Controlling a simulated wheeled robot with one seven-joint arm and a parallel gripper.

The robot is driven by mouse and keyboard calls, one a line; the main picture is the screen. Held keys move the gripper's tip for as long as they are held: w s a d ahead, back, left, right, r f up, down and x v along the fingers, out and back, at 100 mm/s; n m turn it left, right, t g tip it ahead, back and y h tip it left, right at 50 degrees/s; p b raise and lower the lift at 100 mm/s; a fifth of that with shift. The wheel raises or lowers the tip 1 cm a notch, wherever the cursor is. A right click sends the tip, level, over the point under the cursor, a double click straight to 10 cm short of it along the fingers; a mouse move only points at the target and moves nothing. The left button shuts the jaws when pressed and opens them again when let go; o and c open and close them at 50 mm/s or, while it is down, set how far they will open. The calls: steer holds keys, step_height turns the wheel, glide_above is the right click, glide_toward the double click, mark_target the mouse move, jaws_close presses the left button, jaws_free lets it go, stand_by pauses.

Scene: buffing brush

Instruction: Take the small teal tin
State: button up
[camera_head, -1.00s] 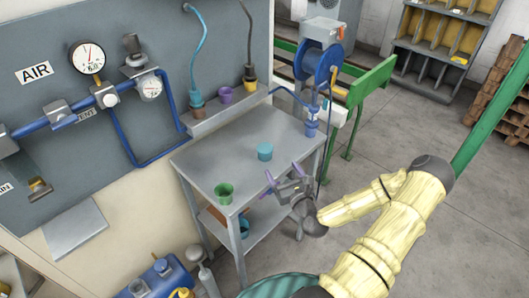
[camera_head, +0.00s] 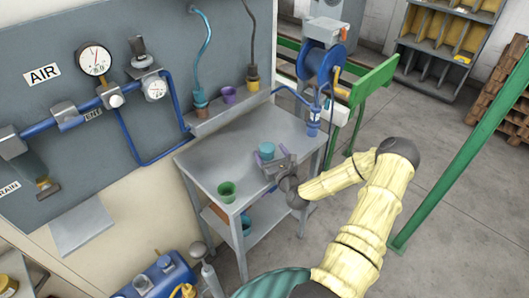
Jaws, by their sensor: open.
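The small teal tin (camera_head: 266,148) stands upright on the grey table's top, near its middle. My gripper (camera_head: 270,154) is open, reaching in from the lower right. Its purple fingertips show on the left and right of the tin's lower part in the picture. I cannot tell whether either finger touches it. The near side of the tin is partly hidden by my gripper.
A green tin (camera_head: 226,192) stands on the grey table (camera_head: 208,162) at its near left. A blue-teal container (camera_head: 246,227) is on the shelf below. A purple tin (camera_head: 228,95) stands on the wall ledge. A blue bottle (camera_head: 313,122) stands at the table's right corner.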

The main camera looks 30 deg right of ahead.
mark_target(265, 144)
steer(key=w, duration=0.3)
steer(key=shift+w+d+p, duration=0.2)
steer(key=shift+w+p, duration=0.2)
steer(key=shift+w+a, duration=0.1)
steer(key=shift+w, duration=0.35)
steer(key=shift+w, duration=0.1)
steer(key=shift+c, duration=0.2)
steer(key=c, duration=0.7)
steer(key=shift+a, duration=0.1)
steer(key=c, duration=0.3)
